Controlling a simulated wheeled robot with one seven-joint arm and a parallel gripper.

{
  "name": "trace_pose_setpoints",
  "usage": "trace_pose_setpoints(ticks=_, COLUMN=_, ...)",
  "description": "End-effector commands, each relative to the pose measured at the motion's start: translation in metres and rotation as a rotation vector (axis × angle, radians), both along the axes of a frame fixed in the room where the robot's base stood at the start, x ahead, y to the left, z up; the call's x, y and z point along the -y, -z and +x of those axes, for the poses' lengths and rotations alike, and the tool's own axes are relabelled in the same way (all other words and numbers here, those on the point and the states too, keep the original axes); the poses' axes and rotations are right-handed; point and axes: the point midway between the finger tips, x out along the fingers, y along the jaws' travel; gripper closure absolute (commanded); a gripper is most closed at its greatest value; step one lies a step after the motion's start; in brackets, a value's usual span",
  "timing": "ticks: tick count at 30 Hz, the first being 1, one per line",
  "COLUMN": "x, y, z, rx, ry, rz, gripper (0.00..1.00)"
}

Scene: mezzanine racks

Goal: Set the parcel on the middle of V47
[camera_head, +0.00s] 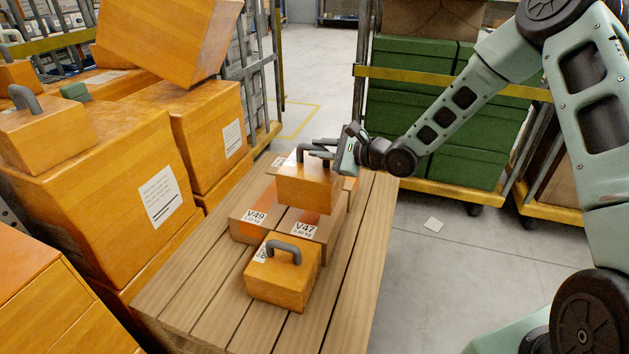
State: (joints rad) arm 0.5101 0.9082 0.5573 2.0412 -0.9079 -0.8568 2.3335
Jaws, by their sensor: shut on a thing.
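My gripper (318,149) is shut on the handle of an orange parcel (305,192), on the slatted wooden table. The parcel is upright and hangs over or stands on the low boxes there; I cannot tell whether it touches them. The box labelled V47 (308,229) shows its front below the parcel, and most of its top is hidden. The box labelled V49 (250,229) is beside it on the left.
Another orange parcel with a grey handle (283,285) stands on the table (205,293) in front of V47. Large orange boxes (120,180) crowd the left. A cart with green crates (400,90) stands behind. The table's front right is clear.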

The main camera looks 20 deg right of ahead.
Motion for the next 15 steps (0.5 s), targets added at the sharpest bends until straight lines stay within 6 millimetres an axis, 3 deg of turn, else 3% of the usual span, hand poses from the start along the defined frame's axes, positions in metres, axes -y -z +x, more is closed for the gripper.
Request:
trace_pose_setpoints(ticks=1, x=-0.001, y=0.012, z=0.0, rx=0.0, ry=0.0, rz=0.001, gripper=1.0)
trace_pose_setpoints(ticks=15, x=-0.001, y=0.059, z=0.001, rx=0.003, ry=-0.001, rz=0.0, gripper=1.0)
